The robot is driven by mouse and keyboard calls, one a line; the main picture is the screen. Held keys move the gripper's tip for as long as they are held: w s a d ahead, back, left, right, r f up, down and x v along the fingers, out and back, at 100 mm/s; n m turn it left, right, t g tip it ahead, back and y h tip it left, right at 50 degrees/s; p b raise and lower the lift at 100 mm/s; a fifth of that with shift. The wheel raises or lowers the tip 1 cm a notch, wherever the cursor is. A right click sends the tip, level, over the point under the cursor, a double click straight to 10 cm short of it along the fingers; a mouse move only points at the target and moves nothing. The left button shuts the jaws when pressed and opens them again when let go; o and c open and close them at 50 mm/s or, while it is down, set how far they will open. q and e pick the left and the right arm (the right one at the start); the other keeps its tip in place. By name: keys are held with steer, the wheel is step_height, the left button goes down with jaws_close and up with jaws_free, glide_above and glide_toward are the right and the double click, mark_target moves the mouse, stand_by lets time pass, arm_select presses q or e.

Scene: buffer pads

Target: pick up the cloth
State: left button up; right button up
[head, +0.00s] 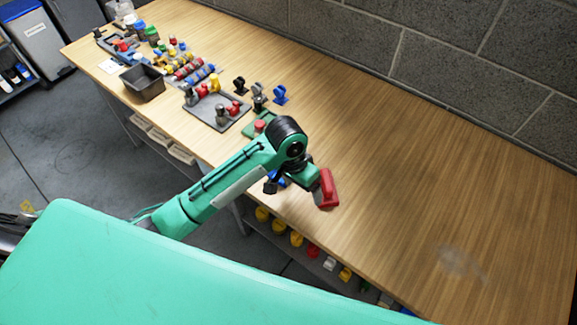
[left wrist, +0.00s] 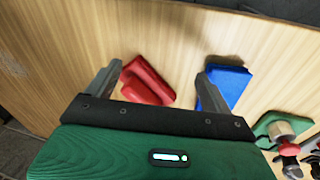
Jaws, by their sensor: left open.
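I cannot make out a cloth in either view. My left gripper (head: 300,180) is over the front part of the bench, pointing down. In the left wrist view my left gripper (left wrist: 160,70) has its two fingers spread wide with nothing held. A red pad with a raised grip (left wrist: 147,82) lies between and beyond the fingers, nearer the left one; it also shows in the head view (head: 326,189) beside the gripper. A blue pad (left wrist: 228,83) lies just past the right finger, which partly covers it. My right gripper is not in view.
The wooden bench (head: 400,150) has a faint grey smudge (head: 460,263) and is otherwise clear at right. A green pad (left wrist: 280,127) with a knobbed tool stands near. A grey tray (head: 215,112), a dark bin (head: 143,83) and several small parts fill the left. A block wall runs behind.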

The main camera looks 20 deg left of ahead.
arm_select(q)
steer(key=w+a+r+n+g+y, duration=0.25)
steer(key=w+a+r, duration=0.35)
steer(key=w+r, duration=0.4)
steer(key=shift+m+t+y, duration=0.25)
steer(key=shift+m, duration=0.2)
steer(key=f, duration=0.6)
steer(key=f+p, duration=0.1)
steer(key=f, duration=0.2)
steer(key=shift+w+a+f, duration=0.1)
steer(key=shift+a+f, duration=0.15)
steer(key=shift+a, duration=0.1)
step_height(320, 180, down, 5)
steer(key=shift+d+r+p, duration=0.1)
steer(key=shift+d+p, duration=0.05)
steer(key=shift+p, duration=0.5)
steer(key=shift+s+f, duration=0.2)
steer(key=shift+f, duration=0.1)
steer(key=c, duration=1.1)
